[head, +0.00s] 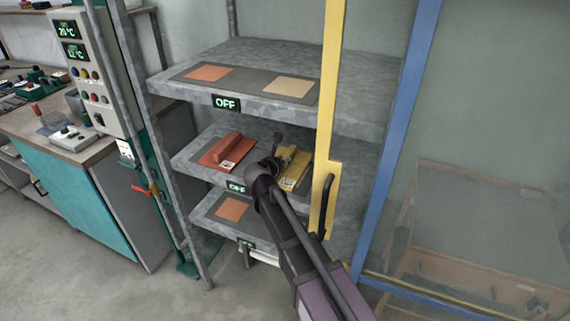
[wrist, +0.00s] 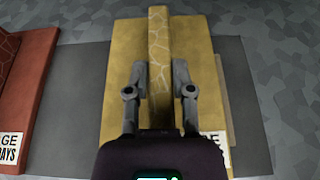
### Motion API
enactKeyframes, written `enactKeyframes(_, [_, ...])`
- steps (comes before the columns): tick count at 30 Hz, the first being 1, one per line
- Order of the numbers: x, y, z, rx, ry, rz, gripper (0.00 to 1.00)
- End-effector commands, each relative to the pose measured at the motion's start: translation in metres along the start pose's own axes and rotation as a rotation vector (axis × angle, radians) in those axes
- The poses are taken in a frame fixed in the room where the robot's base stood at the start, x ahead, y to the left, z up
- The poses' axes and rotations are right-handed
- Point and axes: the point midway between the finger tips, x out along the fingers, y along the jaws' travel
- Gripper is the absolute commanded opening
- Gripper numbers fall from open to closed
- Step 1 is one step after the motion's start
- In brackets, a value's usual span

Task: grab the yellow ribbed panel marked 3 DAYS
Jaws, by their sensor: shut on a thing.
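The yellow ribbed panel (head: 294,166) lies on the middle shelf of the rack, at the right, with a white label on its front corner. In the wrist view the yellow panel (wrist: 125,60) fills the middle, with its raised rib running away from me. My gripper (wrist: 159,75) has one finger on each side of the rib and is shut on it. The panel's label shows only in part at the lower right, so its number of days cannot be read. In the head view my gripper (head: 276,160) reaches in from the front, and my arm hides part of the shelf.
A red ribbed panel (head: 228,151) lies left of the yellow one; its label ends in "DAYS" in the wrist view. The shelf above (head: 330,106) is close overhead. A yellow door post (head: 328,110) with a black handle stands to the right. A control box stands left.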

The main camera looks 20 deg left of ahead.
Motion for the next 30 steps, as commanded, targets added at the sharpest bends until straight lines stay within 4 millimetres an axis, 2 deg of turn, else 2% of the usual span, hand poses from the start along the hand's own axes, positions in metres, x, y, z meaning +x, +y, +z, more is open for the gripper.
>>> enactKeyframes(11, [-0.003,0.0,0.008,-0.001,-0.001,0.0,0.0])
enactKeyframes(25, [-0.015,0.001,0.037,-0.001,-0.001,0.001,0.0])
enactKeyframes(30, [-0.044,-0.001,0.024,-0.004,-0.002,0.002,0.0])
